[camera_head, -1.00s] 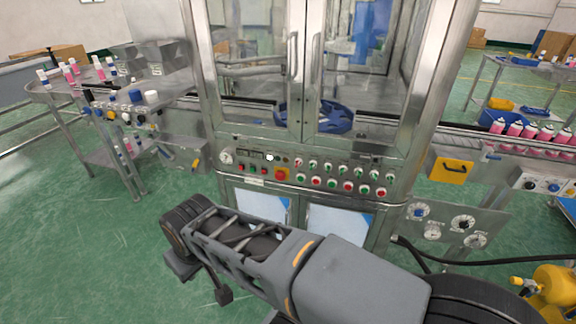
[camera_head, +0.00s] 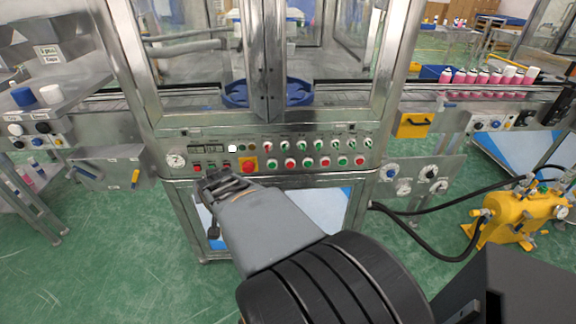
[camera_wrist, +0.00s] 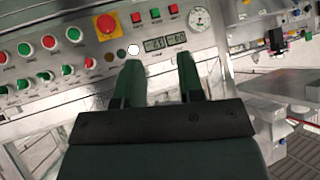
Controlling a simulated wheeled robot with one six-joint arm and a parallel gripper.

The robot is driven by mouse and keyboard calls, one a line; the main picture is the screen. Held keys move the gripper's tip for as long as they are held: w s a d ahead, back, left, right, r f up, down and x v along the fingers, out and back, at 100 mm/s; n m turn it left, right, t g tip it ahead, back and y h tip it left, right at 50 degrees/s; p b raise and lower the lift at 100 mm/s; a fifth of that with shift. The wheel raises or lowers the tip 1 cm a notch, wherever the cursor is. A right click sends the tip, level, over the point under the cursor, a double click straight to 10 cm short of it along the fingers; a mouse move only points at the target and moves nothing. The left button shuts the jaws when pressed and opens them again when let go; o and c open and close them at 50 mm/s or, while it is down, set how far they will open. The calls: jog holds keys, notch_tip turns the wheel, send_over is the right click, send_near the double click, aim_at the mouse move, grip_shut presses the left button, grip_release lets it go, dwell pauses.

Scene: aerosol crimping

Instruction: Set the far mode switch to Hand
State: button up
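The control panel (camera_head: 215,160) runs across the machine front below the doors. Its upper row holds several selector switches (camera_head: 318,145), with red and green push buttons (camera_head: 323,162) below. Labels are too small to read, so I cannot tell which is the far mode switch or its setting. My gripper (camera_head: 213,181) is in front of the panel's lower left part. In the wrist view my gripper (camera_wrist: 158,68) is open and empty, its fingers pointing toward the panel near the displays (camera_wrist: 164,42). Selector switches (camera_wrist: 68,70) show left of the fingers.
A red emergency stop on a yellow plate (camera_head: 248,165) and a gauge (camera_head: 175,161) are on the panel. A left control box (camera_head: 37,134) and right control box (camera_head: 490,124) flank the machine. A yellow pump (camera_head: 517,218) with black hoses stands on the floor at right.

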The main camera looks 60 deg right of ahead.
jog(key=s+d+f+m+t+h+b, duration=0.1)
jog(key=d+f+m+h+b, duration=0.15)
jog(key=d, duration=0.25)
jog(key=s+d+f+m+h+b, duration=0.2)
jog(key=d+f, duration=0.1)
jog(key=d, duration=0.3)
jog(key=m+t+h+b, duration=0.1)
jog(key=m+h+b, duration=0.3)
jog(key=h+b, duration=0.1)
send_near(286, 149)
jog(key=b+x, duration=0.1)
jog(key=x, duration=0.8)
jog(key=shift+d, duration=0.1)
grip_shut()
